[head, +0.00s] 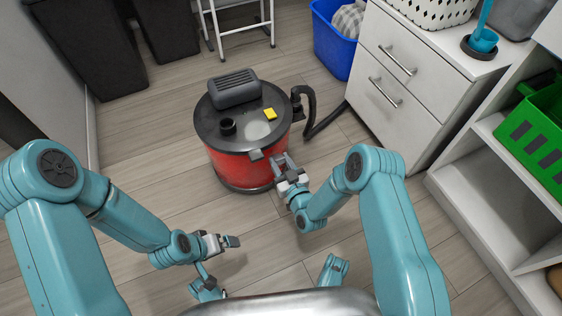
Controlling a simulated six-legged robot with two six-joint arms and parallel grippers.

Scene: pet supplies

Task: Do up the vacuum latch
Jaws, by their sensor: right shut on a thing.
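The vacuum (232,158) is a red drum with a black lid (245,125), standing upright on the floor in the middle of the head view. A grey latch (256,155) sits at the front rim of the lid. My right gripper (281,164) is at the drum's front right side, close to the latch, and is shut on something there. The fingers hide what lies between them, so I cannot tell which part it is. My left gripper (232,241) is in front of the vacuum, low and apart from it. Its finger gap is not clear.
A black hose (325,124) runs from the vacuum's right side towards the white drawer cabinet (405,85). A blue bin (333,45) and a white step stool (240,25) stand behind. White shelves (480,185) are at the right. The floor left of the vacuum is clear.

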